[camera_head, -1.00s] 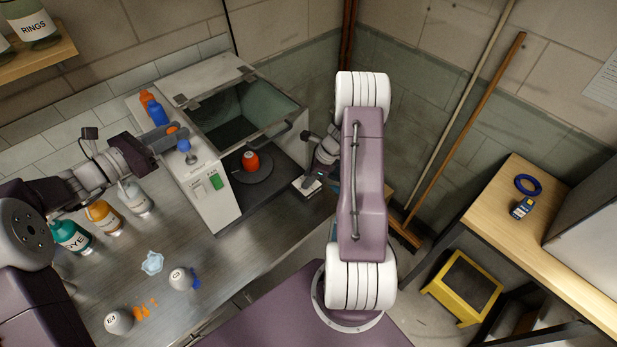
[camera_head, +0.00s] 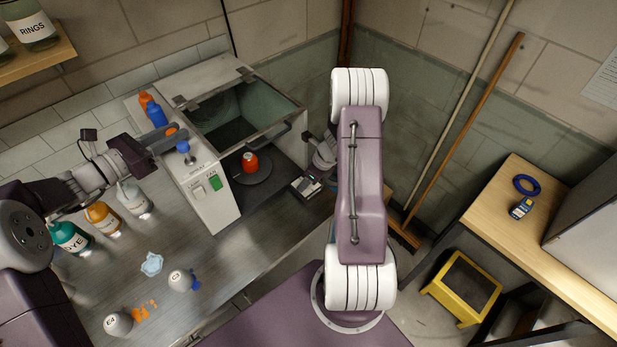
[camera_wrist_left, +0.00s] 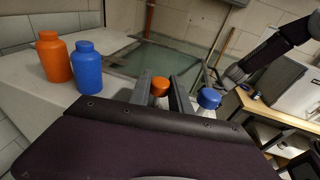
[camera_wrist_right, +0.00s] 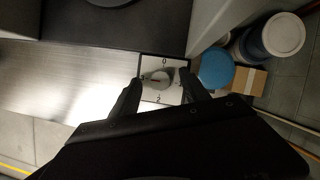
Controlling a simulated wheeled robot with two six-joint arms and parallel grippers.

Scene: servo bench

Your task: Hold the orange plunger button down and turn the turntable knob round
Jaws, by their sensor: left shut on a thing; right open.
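The orange plunger button (camera_head: 172,131) sits on top of the white-grey machine housing. My left gripper (camera_head: 160,139) is shut on it; in the left wrist view the button (camera_wrist_left: 160,86) shows between the two fingers. How far down the button is cannot be told. The turntable (camera_head: 252,171), a dark round disc in the machine, carries a red-orange canister (camera_head: 250,161). The turntable knob (camera_wrist_right: 158,80), a pale round dial with a red mark on a white square plate, lies between the fingers of my open right gripper (camera_wrist_right: 158,86). Contact with the knob cannot be made out.
A blue plunger button (camera_head: 184,146) stands right beside the orange one. Orange and blue bottles (camera_wrist_left: 88,70) stand behind. Green and white switches (camera_head: 215,183) are on the housing front. Several labelled bottles line the steel bench (camera_head: 220,270).

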